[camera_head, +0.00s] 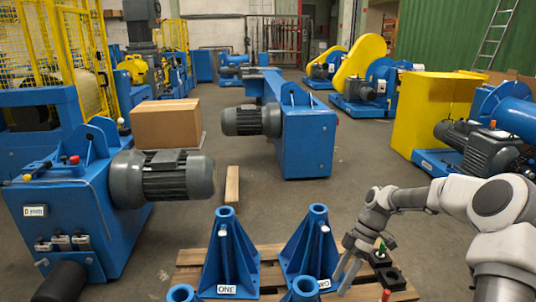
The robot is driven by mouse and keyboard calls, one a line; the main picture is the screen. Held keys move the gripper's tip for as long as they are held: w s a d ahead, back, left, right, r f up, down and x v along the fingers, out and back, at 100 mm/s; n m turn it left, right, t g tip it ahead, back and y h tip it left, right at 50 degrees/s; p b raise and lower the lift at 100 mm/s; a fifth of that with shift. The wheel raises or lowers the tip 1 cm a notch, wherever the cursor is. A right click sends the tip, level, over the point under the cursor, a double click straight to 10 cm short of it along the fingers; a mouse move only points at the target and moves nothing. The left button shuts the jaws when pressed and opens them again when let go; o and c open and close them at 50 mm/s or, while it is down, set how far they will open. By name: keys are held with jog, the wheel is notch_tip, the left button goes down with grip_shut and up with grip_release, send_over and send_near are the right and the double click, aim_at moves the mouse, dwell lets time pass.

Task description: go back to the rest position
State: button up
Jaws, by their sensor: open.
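My arm comes in from the right edge, pale grey with darker joints. My gripper (346,274) points down at the lower right of centre. Its two thin grey fingers are apart and nothing shows between them. They are over the wooden pallet (190,258), just right of a blue stand (312,247). Whether the fingertips touch anything cannot be told. A black block (390,279) sits right of the fingers, with a green-tipped piece (382,246) above it, near my wrist.
Another blue stand (230,257), labelled ONE, is on the pallet. Blue machines with grey motors stand at left (75,215) and centre (305,135). A cardboard box (167,124) is behind. A yellow guard (432,115) is behind my arm. Floor is open between the centre and right machines.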

jog(key=s+a+r+m+t+h, duration=0.2)
jog(key=s+r+m, duration=0.15)
jog(key=r, duration=0.35)
jog(key=s+a+r+m+t+h, duration=0.1)
jog(key=s+r+m+h, duration=0.1)
jog(key=s+r, duration=0.35)
jog(key=s+a+r+m+t+h, duration=0.2)
jog(key=s+r+m, duration=0.1)
jog(key=r, duration=0.6)
jog(key=s+r+m+t+y, duration=0.15)
jog(key=s+m+t, duration=0.25)
jog(key=s+m, duration=0.6)
notch_tip(320, 180, up, 25)
jog(key=s+n+p, duration=0.2)
jog(key=p, duration=2.2)
jog(key=shift+a+p, duration=0.3)
jog(key=shift+a, duration=0.15)
